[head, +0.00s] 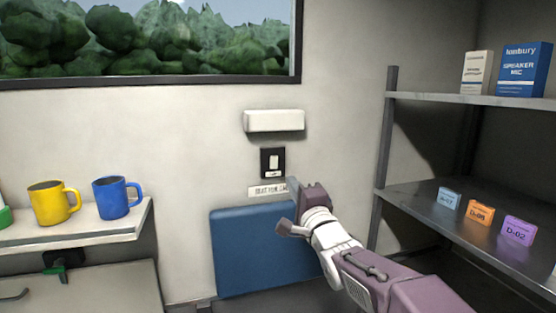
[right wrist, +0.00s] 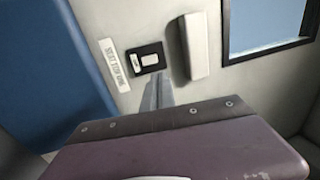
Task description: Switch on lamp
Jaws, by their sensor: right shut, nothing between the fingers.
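The lamp (head: 273,121) is a white box-shaped fixture on the wall below the window; it also shows in the right wrist view (right wrist: 195,46). Below it is a black switch plate (head: 272,162) with a pale rocker, also seen in the right wrist view (right wrist: 148,59). A white label strip (head: 268,190) is under the switch. My right gripper (head: 291,184) is shut and empty, just below and right of the switch. In the right wrist view its fingertips (right wrist: 154,84) point at the wall close to the switch; whether they touch it I cannot tell. My left gripper is out of view.
A blue panel (head: 240,250) stands against the wall below the label. A shelf at left holds a yellow mug (head: 53,203) and a blue mug (head: 112,198). Metal shelves at right hold boxes and small cards, including an orange one (head: 479,213).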

